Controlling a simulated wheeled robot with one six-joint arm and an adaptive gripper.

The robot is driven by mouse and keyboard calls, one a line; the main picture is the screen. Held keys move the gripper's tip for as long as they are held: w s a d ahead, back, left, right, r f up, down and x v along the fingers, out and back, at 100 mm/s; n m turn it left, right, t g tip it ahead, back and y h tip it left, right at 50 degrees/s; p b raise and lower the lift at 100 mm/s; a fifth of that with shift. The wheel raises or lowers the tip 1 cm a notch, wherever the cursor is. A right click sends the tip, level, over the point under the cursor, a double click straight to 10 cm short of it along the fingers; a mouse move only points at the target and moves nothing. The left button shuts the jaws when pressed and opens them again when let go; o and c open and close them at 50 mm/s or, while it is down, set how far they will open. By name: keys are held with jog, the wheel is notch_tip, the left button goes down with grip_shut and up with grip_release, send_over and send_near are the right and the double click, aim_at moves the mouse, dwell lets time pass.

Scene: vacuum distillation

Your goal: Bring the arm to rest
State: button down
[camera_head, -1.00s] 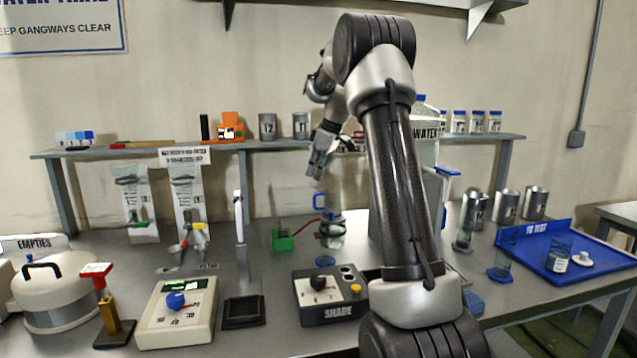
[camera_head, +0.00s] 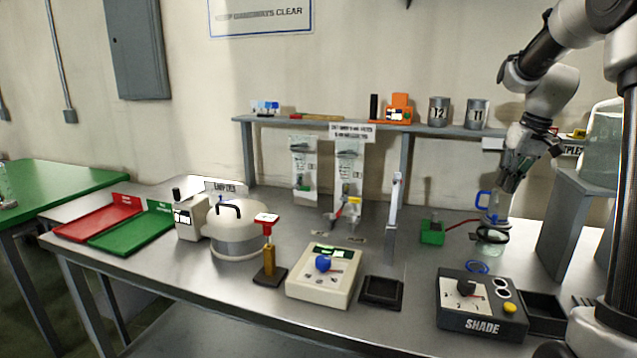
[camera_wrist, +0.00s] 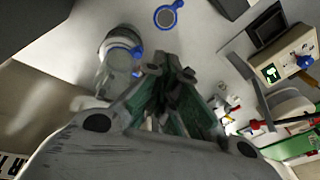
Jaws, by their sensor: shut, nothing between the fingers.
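My gripper (camera_head: 507,180) is shut and empty. My arm comes in from the right edge of the head view, bent at the elbow.
The SHADE control box (camera_head: 483,305) stands in front of the vessel and a green block (camera_head: 432,232) left of it. A cream dial box (camera_head: 325,275), white round pot (camera_head: 238,235) and red and green trays (camera_head: 97,222) stand leftward.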

jog(key=s+a, duration=0.3)
jog(key=s, duration=0.6)
jog(key=s+a+t+h, duration=0.1)
jog(key=s+a, duration=0.3)
jog(key=s, duration=0.6)
jog(key=s+a+t, duration=0.1)
jog(key=s+a, duration=0.3)
jog(key=s, duration=0.6)
jog(key=shift+r+m, duration=0.2)
jog(key=shift+m, duration=0.1)
jog(key=shift+s+d, duration=0.1)
jog(key=shift+d, duration=0.05)
